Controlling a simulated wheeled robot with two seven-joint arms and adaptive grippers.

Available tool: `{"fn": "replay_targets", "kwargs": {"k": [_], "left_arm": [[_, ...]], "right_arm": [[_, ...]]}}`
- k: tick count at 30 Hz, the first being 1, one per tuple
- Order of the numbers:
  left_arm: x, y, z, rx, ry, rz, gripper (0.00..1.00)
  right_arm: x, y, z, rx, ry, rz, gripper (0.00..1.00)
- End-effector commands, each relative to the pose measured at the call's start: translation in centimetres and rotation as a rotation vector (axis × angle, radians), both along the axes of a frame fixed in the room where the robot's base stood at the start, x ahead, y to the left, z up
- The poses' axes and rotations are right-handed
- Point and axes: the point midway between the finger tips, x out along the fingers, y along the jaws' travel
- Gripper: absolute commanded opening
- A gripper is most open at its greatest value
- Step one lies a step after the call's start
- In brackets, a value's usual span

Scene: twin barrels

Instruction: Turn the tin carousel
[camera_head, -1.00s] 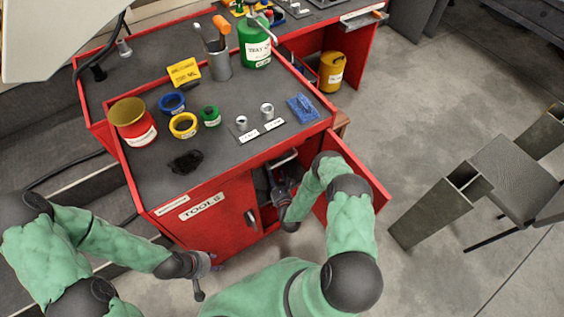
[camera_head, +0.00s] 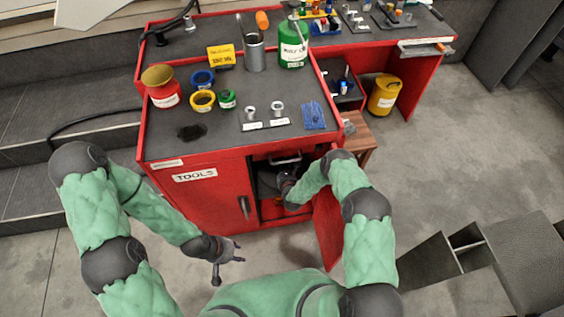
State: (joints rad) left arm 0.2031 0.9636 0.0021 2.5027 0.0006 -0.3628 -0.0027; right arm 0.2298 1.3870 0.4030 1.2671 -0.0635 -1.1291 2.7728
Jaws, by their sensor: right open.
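The red tool cabinet (camera_head: 205,200) has its right-hand compartment open, with its door (camera_head: 328,225) swung out toward me. Inside is a dark rounded shape (camera_head: 267,182), which may be the tin carousel; it is shaded and partly hidden, so I cannot make out any tins on it. My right arm reaches into the opening, and my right gripper (camera_head: 286,180) is at the compartment, open, its fingertips hard to see. I cannot tell whether it touches anything. My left gripper (camera_head: 229,263) is open and empty, low in front of the closed left door.
A yellow canister (camera_head: 384,95) stands right.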

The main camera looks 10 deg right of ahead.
Motion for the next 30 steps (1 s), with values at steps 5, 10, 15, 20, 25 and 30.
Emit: {"fn": "replay_targets", "kwargs": {"k": [5,10,15,20,25,30], "left_arm": [[0.0,0.0,-1.8,0.0,0.001,0.0,0.4],[-0.1,0.0,-2.6,0.0,0.001,0.0,0.4],[-0.1,0.0,-3.0,0.0,0.001,0.0,0.4],[-0.1,0.0,-2.9,0.0,0.001,-0.001,0.4],[-0.1,0.0,-2.9,0.0,0.001,-0.001,0.4],[-0.1,0.0,-2.9,0.0,0.001,-0.001,0.4]], "right_arm": [[2.9,-0.1,-1.6,0.0,-0.001,0.0,0.54],[4.8,-0.1,-2.2,0.0,-0.001,0.0,0.54],[5.7,-0.1,-2.5,0.0,0.0,0.0,0.54],[5.8,-0.2,-2.4,0.0,0.0,0.0,0.54],[5.8,-0.2,-2.4,0.0,0.0,0.0,0.43],[5.8,-0.2,-2.4,0.0,0.0,0.0,0.0]]}}
